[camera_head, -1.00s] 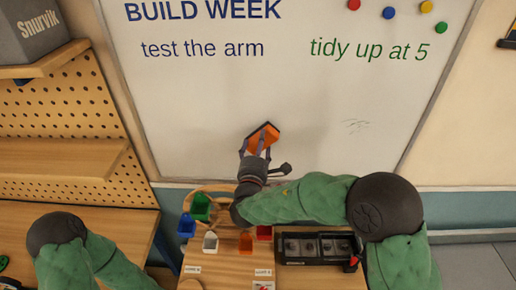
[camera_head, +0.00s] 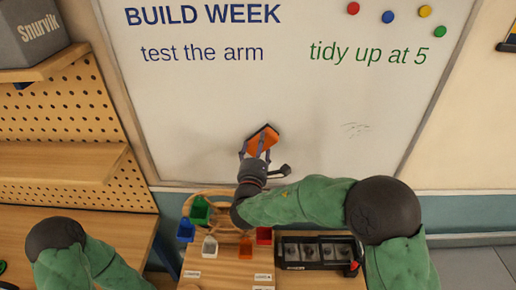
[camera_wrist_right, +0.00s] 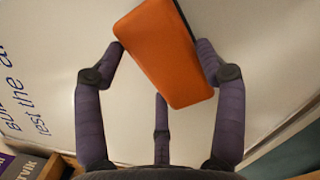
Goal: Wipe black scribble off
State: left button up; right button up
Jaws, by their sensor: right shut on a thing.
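My right gripper (camera_head: 257,146) is shut on an orange eraser (camera_head: 263,138) with a dark edge, to the left of the scribble. The eraser also shows between the fingers in the right wrist view (camera_wrist_right: 165,52). It is tilted and close to the board; I cannot tell whether it touches. Of my left arm, only upper parts show at the lower left; its gripper is out of view.
Blue writing (camera_head: 203,52), green writing (camera_head: 367,53) and round magnets (camera_head: 388,17) are higher on the board. Below stands a wooden table (camera_head: 215,270) with small coloured bins (camera_head: 200,211) and a black tray (camera_head: 318,251). A pegboard shelf (camera_head: 60,160) is at left.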

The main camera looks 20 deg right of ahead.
aim_at(271, 145)
pick_arm(q)
jog(key=shift+f+b, duration=0.45)
jog(key=shift+f, duration=0.1)
pick_arm(e)
jog(key=shift+x, duration=0.8)
jog(key=shift+f, duration=0.1)
pick_arm(q)
jog(key=shift+f+b, duration=1.3)
jog(key=shift+b, duration=0.05)
pick_arm(e)
jog(key=shift+s+d, duration=0.2)
jog(key=shift+d, duration=0.4)
jog(key=shift+s+d, duration=0.25)
jog(key=shift+d, duration=0.4)
jog(key=shift+s+d, duration=0.2)
jog(key=shift+d, duration=0.4)
pick_arm(q)
jog(key=shift+f+b, duration=0.65)
pick_arm(e)
jog(key=shift+w, duration=0.1)
pick_arm(q)
jog(key=shift+f+b, duration=0.7)
pick_arm(e)
jog(key=shift+w+a, duration=0.25)
jog(key=shift+a, duration=0.7)
jog(key=shift+w+a, duration=0.25)
jog(key=shift+a, duration=0.75)
jog(key=shift+s, duration=0.15)
